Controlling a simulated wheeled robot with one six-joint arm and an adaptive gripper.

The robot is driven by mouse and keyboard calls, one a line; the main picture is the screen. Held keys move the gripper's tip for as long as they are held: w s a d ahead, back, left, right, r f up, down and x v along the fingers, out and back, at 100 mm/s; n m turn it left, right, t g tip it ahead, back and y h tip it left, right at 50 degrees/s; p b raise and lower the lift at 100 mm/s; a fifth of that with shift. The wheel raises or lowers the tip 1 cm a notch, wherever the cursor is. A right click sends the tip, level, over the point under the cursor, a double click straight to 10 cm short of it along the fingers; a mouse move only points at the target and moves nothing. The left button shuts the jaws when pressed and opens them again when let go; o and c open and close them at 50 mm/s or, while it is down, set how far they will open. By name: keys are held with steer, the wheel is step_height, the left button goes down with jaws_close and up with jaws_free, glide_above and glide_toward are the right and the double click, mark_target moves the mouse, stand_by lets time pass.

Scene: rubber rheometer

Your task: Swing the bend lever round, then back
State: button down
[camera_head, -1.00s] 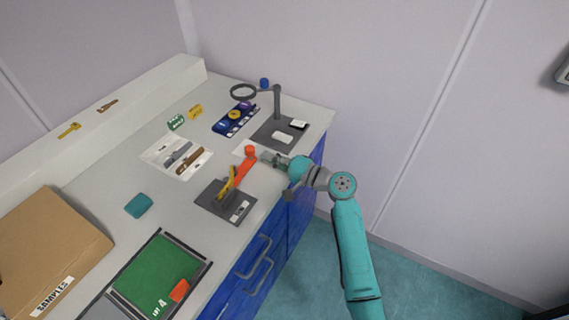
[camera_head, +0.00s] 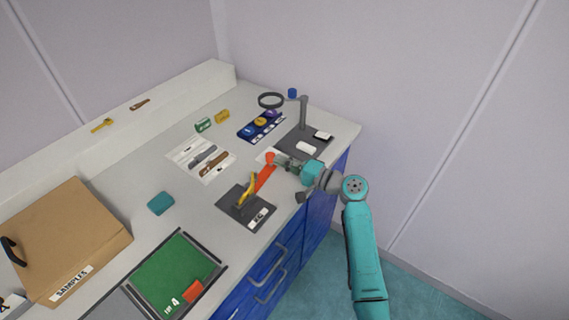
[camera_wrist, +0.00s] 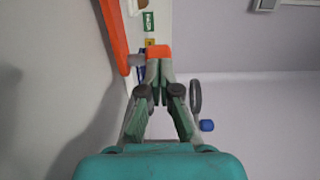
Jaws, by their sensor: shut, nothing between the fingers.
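The bend lever (camera_head: 265,178) is an orange-red bar with a round knob at its far end. It rises from a dark fixture plate (camera_head: 233,208) near the bench's front edge, beside a yellow upright part (camera_head: 245,190). My gripper (camera_head: 279,160) is shut and empty, close to the right of the knob; whether they touch is unclear. In the wrist view, my gripper (camera_wrist: 158,60) has its fingertips together. The orange lever (camera_wrist: 112,35) runs along the upper left there. An orange patch shows at the fingertips; I cannot tell if it belongs to the lever.
A grey stand with a ring magnifier (camera_head: 304,112) stands behind my gripper. A blue tray with round items (camera_head: 262,126) and a sheet with tools (camera_head: 187,150) lie farther left. A green mat (camera_head: 165,270) and a cardboard box (camera_head: 100,225) are in front. Bare bench surrounds the teal block (camera_head: 160,203).

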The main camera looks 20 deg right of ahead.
mark_target(268, 154)
steer(key=w+a+n+g+y, duration=0.1)
steer(key=g, duration=0.1)
steer(key=w+a+n+g+y, duration=0.1)
steer(key=w+n+y, duration=0.1)
steer(key=shift+w+g, duration=0.15)
steer(key=shift+g, duration=0.25)
steer(key=shift+x, duration=0.85)
steer(key=shift+w, duration=0.15)
steer(key=shift+d, duration=0.1)
